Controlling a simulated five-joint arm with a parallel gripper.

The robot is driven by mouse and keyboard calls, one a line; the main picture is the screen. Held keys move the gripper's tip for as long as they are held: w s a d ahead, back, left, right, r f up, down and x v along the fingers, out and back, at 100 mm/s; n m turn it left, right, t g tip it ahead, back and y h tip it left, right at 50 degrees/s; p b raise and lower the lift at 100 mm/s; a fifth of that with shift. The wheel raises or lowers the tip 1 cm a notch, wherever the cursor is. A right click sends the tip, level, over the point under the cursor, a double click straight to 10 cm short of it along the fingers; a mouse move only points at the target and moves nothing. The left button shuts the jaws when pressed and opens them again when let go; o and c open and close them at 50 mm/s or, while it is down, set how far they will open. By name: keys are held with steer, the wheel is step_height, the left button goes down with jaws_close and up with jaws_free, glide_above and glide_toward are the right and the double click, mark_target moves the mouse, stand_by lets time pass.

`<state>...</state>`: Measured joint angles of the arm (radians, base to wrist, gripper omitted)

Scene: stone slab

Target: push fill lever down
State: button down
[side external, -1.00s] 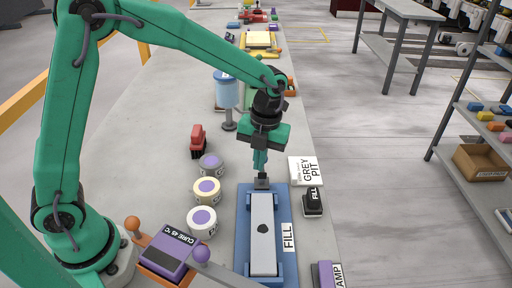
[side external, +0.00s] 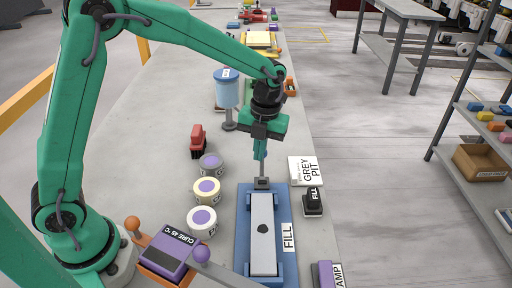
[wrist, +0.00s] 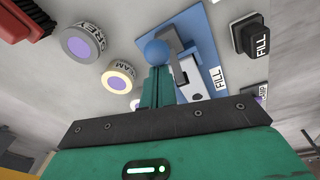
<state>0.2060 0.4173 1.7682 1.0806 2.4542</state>
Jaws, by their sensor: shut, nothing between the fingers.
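The blue fill fixture (side external: 242,225), with a FILL label beside it, lies on the slab and holds a pale plate with a dark round spot. A grey fill lever (side external: 262,172) stands roughly upright at its far end. In the wrist view, the lever's blue ball knob (wrist: 155,51) shows just beyond my fingertips, beside the grey lever bracket. My gripper (side external: 261,147) is shut and empty, pointing down above the far end of the fixture, close to the knob. I cannot tell whether the fingers touch the knob.
Several round pots (side external: 202,222) stand left of the fixture. A black FILL block (side external: 313,203) and a GREY PIT card (side external: 303,170) are right of it. A red brush (side external: 198,140) and a blue cylinder on a stand (side external: 228,92) stand farther back. A purple CURE box (side external: 168,250) is at front left.

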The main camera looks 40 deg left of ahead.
steer(key=shift+w+a+f, duration=0.15)
steer(key=shift+w+a, duration=0.7)
steer(key=shift+a, duration=0.05)
steer(key=shift+g, duration=0.5)
steer(key=shift+w+a+f, duration=2)
steer(key=shift+a+f, duration=0.15)
steer(key=shift+f, duration=0.25)
steer(key=shift+w+a, duration=0.1)
steer(key=shift+w+a+r, duration=0.25)
steer(key=shift+w+a, duration=0.2)
steer(key=shift+w, duration=0.15)
steer(key=w+a+r, duration=0.3)
steer(key=w+a, duration=0.1)
steer(key=w, duration=0.2)
steer(key=shift+w+a, duration=0.15)
steer(key=shift+a, duration=0.1)
